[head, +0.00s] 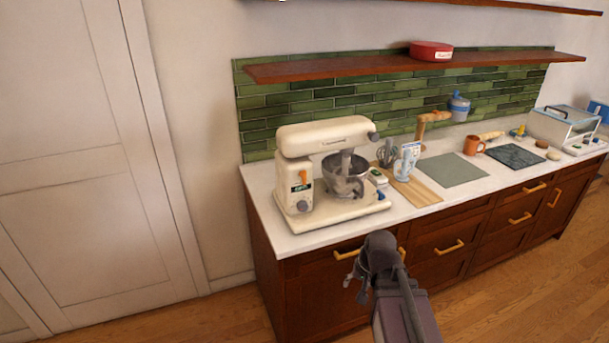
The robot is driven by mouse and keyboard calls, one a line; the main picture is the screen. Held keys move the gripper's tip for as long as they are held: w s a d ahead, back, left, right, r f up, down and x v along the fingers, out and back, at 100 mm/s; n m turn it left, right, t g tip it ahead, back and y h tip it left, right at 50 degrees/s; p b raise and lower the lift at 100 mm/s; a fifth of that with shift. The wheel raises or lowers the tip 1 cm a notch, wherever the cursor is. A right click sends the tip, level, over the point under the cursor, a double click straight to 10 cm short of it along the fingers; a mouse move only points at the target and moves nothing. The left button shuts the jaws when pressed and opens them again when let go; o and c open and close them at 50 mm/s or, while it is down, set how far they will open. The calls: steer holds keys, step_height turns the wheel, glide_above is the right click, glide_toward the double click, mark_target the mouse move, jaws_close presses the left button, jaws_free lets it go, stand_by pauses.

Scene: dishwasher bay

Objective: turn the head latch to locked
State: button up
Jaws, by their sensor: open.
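A cream stand mixer (325,138) stands at the left end of the white counter, with its head level above a steel bowl (345,180). A small orange lever (303,177), which looks like the head latch, sits on the side of the mixer's column, above a dark green label. The label is too small to read, so I cannot tell the latch's setting. My gripper (354,288) is open and empty. It appears in front of the cabinet, lower in the picture than the mixer and to its right, apart from the latch.
A grey knob (303,207) sits low on the mixer's column. A wooden board (424,192) with a patterned carton (407,162) lies to the right. A wooden shelf (350,68) runs above. Open floor lies before the cabinet (320,290).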

steer(key=w+a+r+m+t+y, duration=0.2)
steer(key=w+a+m+t+y, duration=0.1)
steer(key=w+a+m+y, duration=0.25)
steer(key=m+t+b, duration=0.3)
steer(key=m+t, duration=0.9)
steer(key=m, duration=1.2)
glide_toward(305, 173)
steer(key=shift+s+d+r+h, duration=0.1)
steer(key=shift+s+d+h, duration=0.15)
steer(key=shift+s, duration=0.45)
steer(key=shift+s+d+r+h, duration=0.1)
steer(key=shift+s+d, duration=0.1)
steer(key=shift+s, duration=0.5)
steer(key=shift+w, duration=0.1)
steer(key=x, duration=1.3)
steer(key=shift+w+a+f, duration=0.1)
steer(key=shift+w+a, duration=0.15)
jaws_close()
